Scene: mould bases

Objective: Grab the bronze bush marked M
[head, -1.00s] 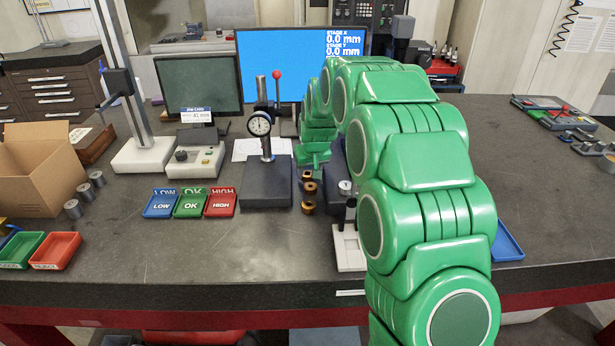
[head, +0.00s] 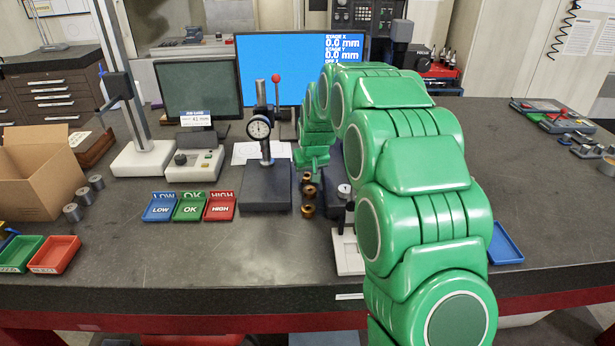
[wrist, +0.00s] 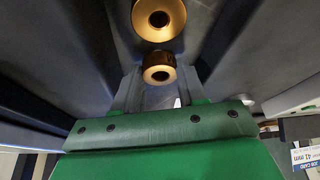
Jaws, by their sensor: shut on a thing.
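Several bronze bushes stand in a short row on the bench, right of the dial gauge stand. The farthest bush (head: 307,177) is beside my gripper (head: 313,165), which comes down from my green arm. The middle bush (head: 309,190) and the nearest bush (head: 307,210) stand clear of it. In the wrist view, my gripper (wrist: 159,85) is shut on a bronze bush (wrist: 159,73), held between its fingers. Another bronze bush (wrist: 158,18) is just beyond it. No letter M is readable on any bush, so I cannot tell which is marked.
A dial gauge stand (head: 265,185) is just left of the bushes. LOW (head: 160,207), OK (head: 190,207) and HIGH (head: 220,206) trays lie further left. A white fixture (head: 347,254) is at the near right. The bench front is clear.

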